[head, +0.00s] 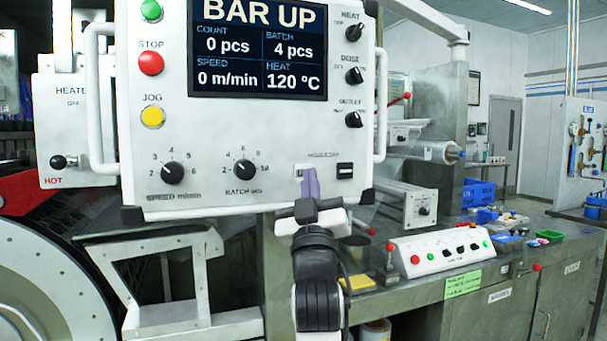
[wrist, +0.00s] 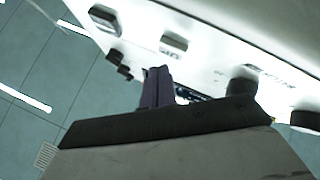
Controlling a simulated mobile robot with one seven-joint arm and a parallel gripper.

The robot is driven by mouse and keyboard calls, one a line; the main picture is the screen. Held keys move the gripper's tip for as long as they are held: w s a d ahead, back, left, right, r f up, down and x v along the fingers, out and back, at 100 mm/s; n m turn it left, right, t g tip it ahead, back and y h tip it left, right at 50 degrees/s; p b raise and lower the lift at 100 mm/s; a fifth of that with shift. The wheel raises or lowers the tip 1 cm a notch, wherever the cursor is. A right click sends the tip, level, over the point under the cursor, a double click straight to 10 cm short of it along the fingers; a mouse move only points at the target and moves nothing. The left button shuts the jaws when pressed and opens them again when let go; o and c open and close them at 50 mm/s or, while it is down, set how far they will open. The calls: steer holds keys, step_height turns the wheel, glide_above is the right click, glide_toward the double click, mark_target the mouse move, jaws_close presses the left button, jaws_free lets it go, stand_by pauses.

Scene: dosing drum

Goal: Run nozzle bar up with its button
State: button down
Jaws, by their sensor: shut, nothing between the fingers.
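The white control panel (head: 240,120) fills the upper middle of the head view. Its display (head: 258,48) reads "BAR UP", with batch 4 pcs and heat 120 °C. A small nozzle label sits at its lower right, above a pale switch (head: 300,168) and a dark switch (head: 345,170). My gripper (head: 309,182) has its purple fingers shut and empty, pointing up at the pale switch and partly covering it. I cannot tell whether they touch it. In the wrist view, the shut fingers (wrist: 157,85) stand close to the panel face, with a switch (wrist: 173,43) just beyond their tips.
Two dials, speed (head: 172,172) and batch (head: 243,170), lie left of the switches. A red stop button (head: 151,63) and yellow jog button (head: 153,116) are further left. A handle (head: 381,105) borders the panel's right side. A smaller button box (head: 440,250) stands on the bench.

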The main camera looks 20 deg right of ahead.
steer(key=shift+s+d, duration=0.1)
steer(key=shift+s, duration=2.35)
